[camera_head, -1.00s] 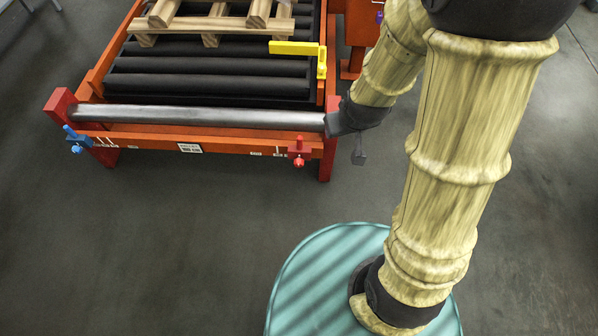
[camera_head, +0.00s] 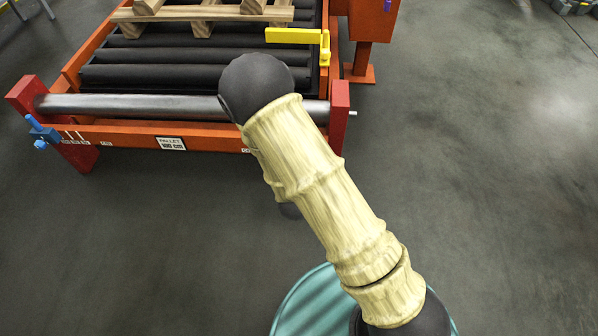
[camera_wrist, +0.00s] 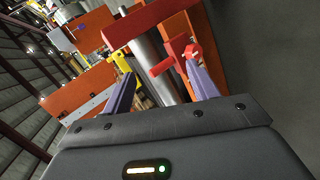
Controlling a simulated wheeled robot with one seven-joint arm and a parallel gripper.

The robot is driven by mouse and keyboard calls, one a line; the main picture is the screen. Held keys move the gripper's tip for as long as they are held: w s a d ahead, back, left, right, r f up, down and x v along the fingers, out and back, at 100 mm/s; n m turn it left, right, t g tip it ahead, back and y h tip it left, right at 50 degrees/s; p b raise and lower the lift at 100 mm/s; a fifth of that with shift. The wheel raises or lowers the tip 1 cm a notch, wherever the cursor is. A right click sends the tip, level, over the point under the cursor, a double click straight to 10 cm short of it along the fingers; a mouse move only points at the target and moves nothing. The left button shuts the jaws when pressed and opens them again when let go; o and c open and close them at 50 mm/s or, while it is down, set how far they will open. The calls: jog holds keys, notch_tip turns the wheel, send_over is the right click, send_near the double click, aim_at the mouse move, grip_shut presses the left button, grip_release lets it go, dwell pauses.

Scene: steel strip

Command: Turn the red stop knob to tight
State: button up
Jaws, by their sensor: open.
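The red stop knob (camera_wrist: 191,51) shows in the wrist view, on a red clamp (camera_wrist: 162,67) in front of the steel roller (camera_wrist: 157,60). In the head view my arm hides it. My gripper (camera_wrist: 160,70) is open, with its two purple-grey fingers apart and nothing seen between them but the background. The knob appears at the tip of the right finger, which partly covers it. I cannot tell whether they touch. The knob's setting cannot be read. In the head view the gripper is hidden behind my arm.
The orange roller conveyor (camera_head: 110,130) has red end posts (camera_head: 338,110) and a blue knob (camera_head: 40,133) at its left. A yellow stop arm (camera_head: 295,36) stands at its right side. A wooden pallet (camera_head: 200,14) lies on the rollers. The floor in front is clear.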

jog(key=s+a+f+n+t+y+b, duration=0.1)
jog(key=s+a+f+n+t+b, duration=0.1)
jog(key=f+n+b, duration=0.3)
jog(key=s+a+f+n+t+b, duration=0.2)
jog(key=f+n+t+b, duration=0.2)
jog(key=f+b, duration=0.4)
notch_tip(320, 180, down, 2)
jog(key=shift+a+f+n+y, duration=0.3)
jog(key=shift+n+y, duration=0.1)
jog(key=shift+n, duration=0.5)
jog(key=shift+w, duration=0.15)
jog(key=w+b, duration=0.2)
jog(key=w, duration=0.3)
jog(key=w+b, duration=0.3)
jog(key=w, duration=0.3)
jog(key=w+b, duration=0.2)
jog(key=w, duration=0.4)
jog(key=shift+w+d+b, duration=0.15)
jog(key=shift+d+b, duration=0.2)
jog(key=shift+c, duration=0.5)
